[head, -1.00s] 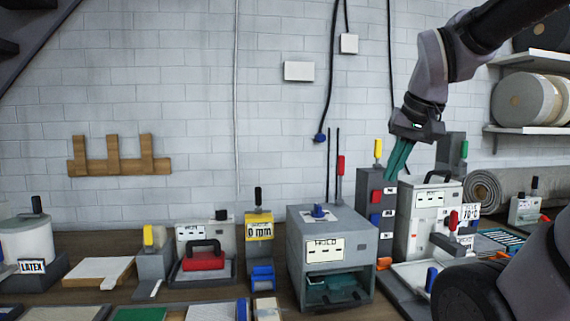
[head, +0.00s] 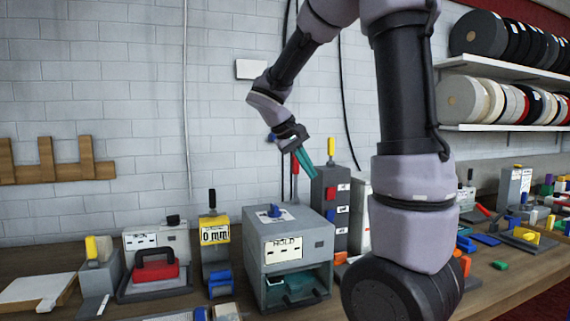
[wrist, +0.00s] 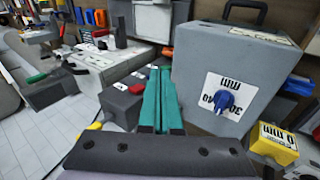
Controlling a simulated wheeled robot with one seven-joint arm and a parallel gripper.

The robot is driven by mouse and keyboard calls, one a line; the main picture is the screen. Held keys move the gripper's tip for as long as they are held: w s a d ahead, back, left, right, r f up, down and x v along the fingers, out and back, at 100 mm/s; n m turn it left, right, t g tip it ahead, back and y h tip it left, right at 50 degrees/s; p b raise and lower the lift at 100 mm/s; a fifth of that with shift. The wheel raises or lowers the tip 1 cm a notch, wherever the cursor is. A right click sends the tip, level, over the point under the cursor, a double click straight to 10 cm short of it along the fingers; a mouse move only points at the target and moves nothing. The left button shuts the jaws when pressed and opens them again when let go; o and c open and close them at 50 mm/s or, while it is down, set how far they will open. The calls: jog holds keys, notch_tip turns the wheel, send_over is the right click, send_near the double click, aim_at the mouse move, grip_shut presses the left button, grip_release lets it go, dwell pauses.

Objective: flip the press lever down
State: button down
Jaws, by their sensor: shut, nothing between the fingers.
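The grey press box (head: 318,246) marked HOLD stands on the bench, with a blue knob (head: 270,211) on top. An upright lever with a red grip (head: 295,163) shows behind it, partly covered by my gripper. I cannot tell for certain that this is the press lever. My gripper (head: 308,176) is shut and empty, its teal fingers pointing down close to the red grip. Contact cannot be told. In the wrist view, the shut fingers (wrist: 161,72) lie beside a red part (wrist: 137,88) and the box's blue knob (wrist: 223,100).
A dark tower (head: 325,190) with a yellow-handled lever (head: 331,147) stands right of the press box. My arm hides part of the bench on the right.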

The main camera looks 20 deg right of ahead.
jog(key=w+a+n+t+h, duration=0.1)
jog(key=w+a+h, duration=0.2)
jog(key=w, duration=0.3)
jog(key=w+a+n+t+h, duration=0.1)
jog(key=w+a+t+h, duration=0.1)
jog(key=w, duration=0.5)
jog(key=w+a+f+n+t+h, duration=0.1)
jog(key=w+a+n+h, duration=0.1)
jog(key=w+h, duration=0.3)
jog(key=shift+w+a+t, duration=0.4)
jog(key=shift+w+a, duration=0.45)
jog(key=shift+w, duration=0.2)
send_over(296, 178)
jog(key=w+a, duration=0.2)
jog(key=shift+w+a, duration=0.15)
